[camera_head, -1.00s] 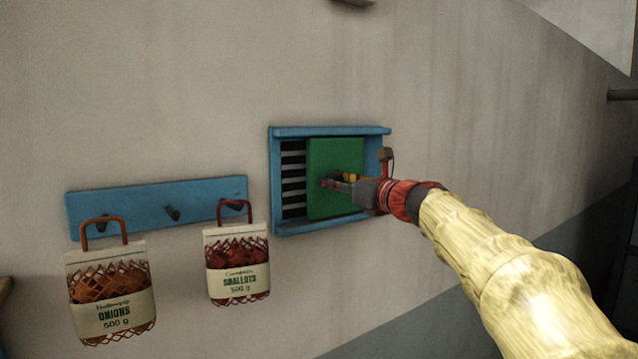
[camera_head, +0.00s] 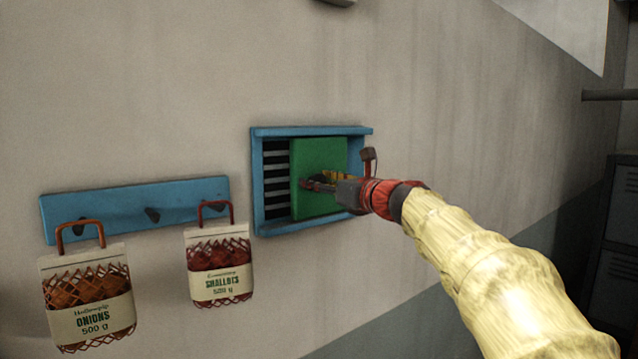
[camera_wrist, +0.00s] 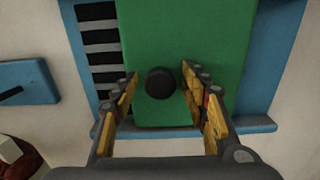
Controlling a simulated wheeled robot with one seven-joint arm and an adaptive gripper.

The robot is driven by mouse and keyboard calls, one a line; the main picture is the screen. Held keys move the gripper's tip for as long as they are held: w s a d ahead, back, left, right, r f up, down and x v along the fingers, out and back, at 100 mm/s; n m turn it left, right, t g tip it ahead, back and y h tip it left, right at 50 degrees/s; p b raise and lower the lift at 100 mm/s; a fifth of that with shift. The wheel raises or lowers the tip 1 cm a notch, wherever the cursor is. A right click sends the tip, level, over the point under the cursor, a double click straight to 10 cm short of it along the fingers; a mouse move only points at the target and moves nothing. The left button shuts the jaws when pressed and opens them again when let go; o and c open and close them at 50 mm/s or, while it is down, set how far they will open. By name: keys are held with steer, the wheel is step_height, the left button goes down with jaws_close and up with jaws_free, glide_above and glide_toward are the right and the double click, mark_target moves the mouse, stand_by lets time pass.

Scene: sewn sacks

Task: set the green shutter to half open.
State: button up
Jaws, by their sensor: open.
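The green shutter (camera_head: 320,158) is a flat panel in a blue frame (camera_head: 311,131) on the wall. It covers the middle of the frame; dark slats (camera_head: 276,183) show to its left and a strip of blue shows to its right. In the wrist view the shutter (camera_wrist: 190,40) carries a round black knob (camera_wrist: 160,83). My gripper (camera_head: 308,184) is at the shutter's front. In the wrist view my gripper (camera_wrist: 158,82) is open, with one yellow-padded finger on each side of the knob and visible gaps between. In the head view the gripper hides the knob.
A blue rail (camera_head: 135,208) with dark hooks is on the wall to the left. A net sack of onions (camera_head: 88,300) and one of shallots (camera_head: 219,262) hang from it. Grey lockers (camera_head: 615,260) stand at the far right.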

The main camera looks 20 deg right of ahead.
steer(key=v, duration=1.2)
steer(key=s+a+f+n+g+h+b, duration=0.1)
steer(key=s+f+n+g, duration=0.2)
steer(key=f+n, duration=0.6)
steer(key=s+a+f+n+g+h+b, duration=0.1)
steer(key=s+a+f+n+g, duration=0.25)
steer(key=f, duration=0.95)
steer(key=s+a+f+n+g+h+b, duration=0.1)
steer(key=s+f+n+b, duration=0.5)
steer(key=f, duration=0.6)
steer(key=s+a+f+n+g+h+b, duration=0.1)
steer(key=s+a+f+n+g+b, duration=0.1)
steer(key=s+f+n+b, duration=0.4)
steer(key=s+a+f+n+g+h+b, duration=0.1)
steer(key=s+f+n+b, duration=0.5)
steer(key=s+f, duration=0.8)
steer(key=shift+s+a+f+n+g+h, duration=0.25)
steer(key=shift+a+f+n+g, duration=0.6)
steer(key=shift+f, duration=1.75)
